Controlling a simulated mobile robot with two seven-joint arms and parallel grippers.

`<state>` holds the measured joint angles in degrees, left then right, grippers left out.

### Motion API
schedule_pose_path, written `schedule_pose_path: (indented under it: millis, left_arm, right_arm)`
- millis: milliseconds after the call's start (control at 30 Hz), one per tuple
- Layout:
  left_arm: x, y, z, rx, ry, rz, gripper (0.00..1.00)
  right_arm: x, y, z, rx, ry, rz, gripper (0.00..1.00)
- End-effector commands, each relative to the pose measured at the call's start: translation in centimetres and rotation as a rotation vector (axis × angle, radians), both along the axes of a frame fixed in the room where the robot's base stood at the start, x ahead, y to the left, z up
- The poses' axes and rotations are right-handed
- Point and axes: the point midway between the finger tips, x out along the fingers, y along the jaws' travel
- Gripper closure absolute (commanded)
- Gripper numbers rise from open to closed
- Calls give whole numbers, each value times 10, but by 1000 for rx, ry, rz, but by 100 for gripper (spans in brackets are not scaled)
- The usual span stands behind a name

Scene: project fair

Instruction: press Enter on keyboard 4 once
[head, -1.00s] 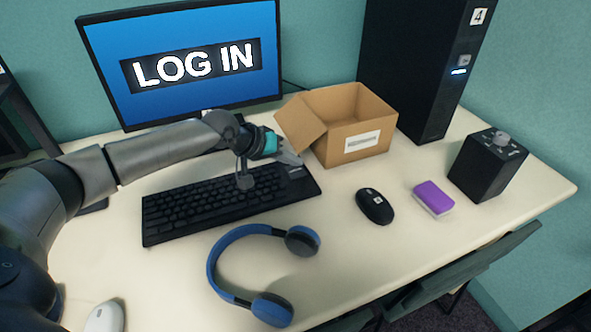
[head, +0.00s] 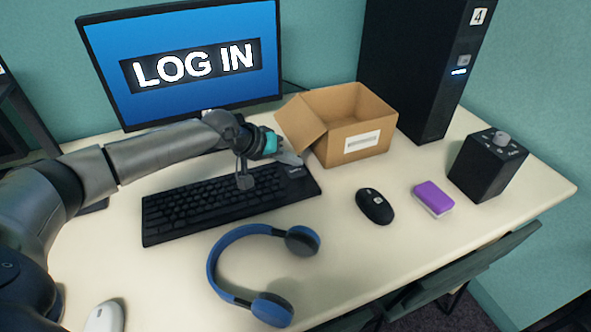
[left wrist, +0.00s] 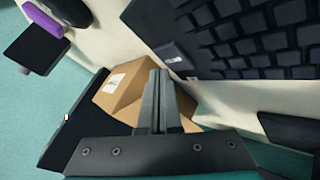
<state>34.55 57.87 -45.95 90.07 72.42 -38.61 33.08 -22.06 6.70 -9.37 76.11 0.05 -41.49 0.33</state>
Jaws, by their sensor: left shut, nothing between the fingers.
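The black keyboard (head: 212,207) lies on the desk in front of the monitor. In the left wrist view its keys (left wrist: 240,38) fill the upper right, with a small label on its corner. My left gripper (head: 291,160) is shut and empty. In the head view it is above the keyboard's far right end, near the cardboard box. In the left wrist view its closed fingers (left wrist: 158,88) point toward the keyboard's edge. Whether the fingertips touch a key cannot be told. The monitor (head: 196,62) reads "LOG IN" on blue. My right gripper is not in view.
An open cardboard box (head: 372,128) stands right beside the gripper. A black computer tower (head: 415,70) marked 4 is behind it. A white mouse (head: 104,317) is front left.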

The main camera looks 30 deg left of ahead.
Motion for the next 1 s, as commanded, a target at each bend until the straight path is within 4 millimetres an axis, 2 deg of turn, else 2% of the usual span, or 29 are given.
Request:
schedule_pose_path:
  millis: [1000]
  left_arm:
    - [0, 0, -9, 0, 0, 0, 100]
  right_arm:
    - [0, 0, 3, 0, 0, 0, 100]
